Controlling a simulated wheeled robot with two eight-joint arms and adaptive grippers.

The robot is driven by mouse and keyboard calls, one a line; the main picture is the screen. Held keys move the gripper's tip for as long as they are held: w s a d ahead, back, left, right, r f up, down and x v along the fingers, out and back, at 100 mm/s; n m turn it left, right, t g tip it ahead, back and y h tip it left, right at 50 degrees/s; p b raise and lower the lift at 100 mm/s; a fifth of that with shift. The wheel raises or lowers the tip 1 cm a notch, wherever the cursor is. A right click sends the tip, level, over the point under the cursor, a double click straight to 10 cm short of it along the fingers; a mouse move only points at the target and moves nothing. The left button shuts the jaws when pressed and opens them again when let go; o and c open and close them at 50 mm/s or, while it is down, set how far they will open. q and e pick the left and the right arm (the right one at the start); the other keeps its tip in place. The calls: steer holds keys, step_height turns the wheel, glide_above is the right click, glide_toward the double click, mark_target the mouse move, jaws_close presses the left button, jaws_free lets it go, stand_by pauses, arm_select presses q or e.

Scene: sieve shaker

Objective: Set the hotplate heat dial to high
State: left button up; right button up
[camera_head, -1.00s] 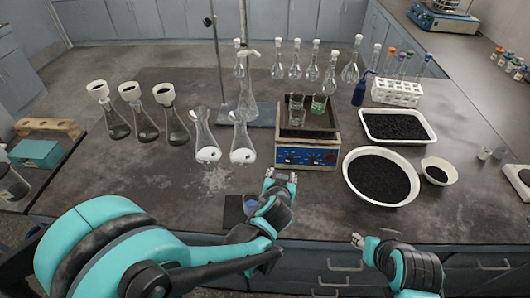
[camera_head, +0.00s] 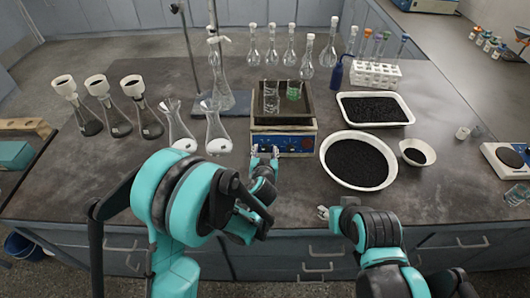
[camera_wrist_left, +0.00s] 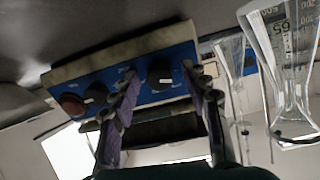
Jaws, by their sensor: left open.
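The hotplate (camera_head: 302,142) stands on the bench, with a blue front panel carrying its knobs and a dark top. Its panel (camera_wrist_left: 122,82) fills the middle of the left wrist view, tilted. A black knob (camera_wrist_left: 160,74) with a white mark shows between my left fingertips; another black knob (camera_wrist_left: 96,93) and a red one (camera_wrist_left: 72,104) are farther left. I cannot read the labels to tell which is the heat dial. My left gripper (camera_head: 263,150) is open at the panel, its fingers on either side of the black knob; contact is unclear. My right gripper (camera_head: 322,213) is near the bench's front edge, its jaws too small to judge.
Two beakers (camera_head: 271,97) stand on the hotplate top. Conical flasks (camera_head: 217,135) stand to its left. A large white bowl of black grains (camera_head: 330,170) and a tray (camera_head: 345,112) are to its right.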

arm_select(q)
steer(key=shift+w, duration=0.1)
jaws_close()
